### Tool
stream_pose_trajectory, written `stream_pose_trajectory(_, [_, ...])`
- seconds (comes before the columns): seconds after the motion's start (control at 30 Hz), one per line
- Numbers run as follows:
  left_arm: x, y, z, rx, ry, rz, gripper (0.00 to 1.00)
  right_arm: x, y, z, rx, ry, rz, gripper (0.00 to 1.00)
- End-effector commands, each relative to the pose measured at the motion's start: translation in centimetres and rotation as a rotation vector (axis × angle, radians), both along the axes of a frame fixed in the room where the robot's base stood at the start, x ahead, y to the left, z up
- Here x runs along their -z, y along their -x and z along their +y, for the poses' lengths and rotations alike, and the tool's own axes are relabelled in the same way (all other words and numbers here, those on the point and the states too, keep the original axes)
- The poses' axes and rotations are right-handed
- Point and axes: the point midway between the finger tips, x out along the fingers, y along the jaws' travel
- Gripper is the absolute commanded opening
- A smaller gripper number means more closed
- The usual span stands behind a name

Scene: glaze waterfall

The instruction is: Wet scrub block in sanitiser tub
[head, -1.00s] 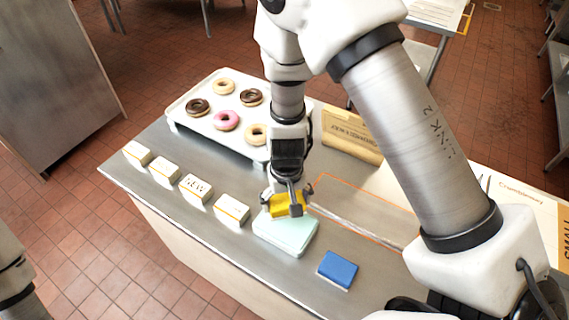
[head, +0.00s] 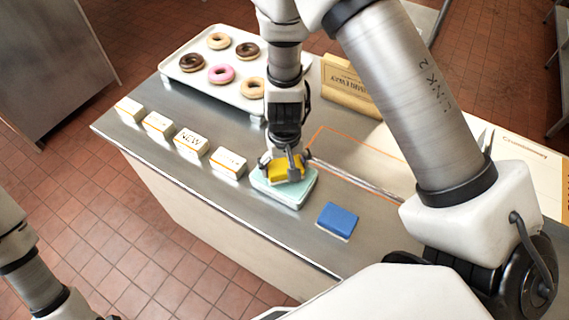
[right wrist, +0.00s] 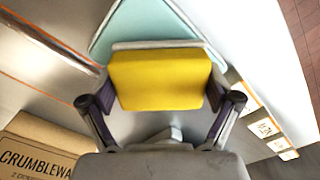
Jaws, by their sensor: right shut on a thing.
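The yellow scrub block (head: 284,172) is in my right gripper (head: 283,163), held between its two fingers. It also shows in the right wrist view (right wrist: 158,79), with a finger at each side. The pale mint sanitiser tub (head: 292,200) stands near the counter's front edge, right under the block. It also shows in the right wrist view (right wrist: 143,24), beyond the block. The block is over or in the tub's top; I cannot tell whether it touches the liquid. My left arm shows at the lower left of the head view, but its gripper is out of the picture.
A blue block (head: 338,221) lies right of the tub on the steel counter (head: 250,131). Several small white cards (head: 191,142) line the front edge at left. A tray (head: 190,83) of donuts stands behind them. A tan box (head: 345,79) stands at the back.

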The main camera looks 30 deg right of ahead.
Motion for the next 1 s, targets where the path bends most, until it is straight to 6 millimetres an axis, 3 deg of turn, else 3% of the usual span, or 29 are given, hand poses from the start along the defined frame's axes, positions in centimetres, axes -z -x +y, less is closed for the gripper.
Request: stream_pose_trajectory(1.0, [0.84,-0.03,-0.01,0.000,0.000,-0.001,0.40,0.83,-0.01,0.00,0.000,0.000,0.000,0.61])
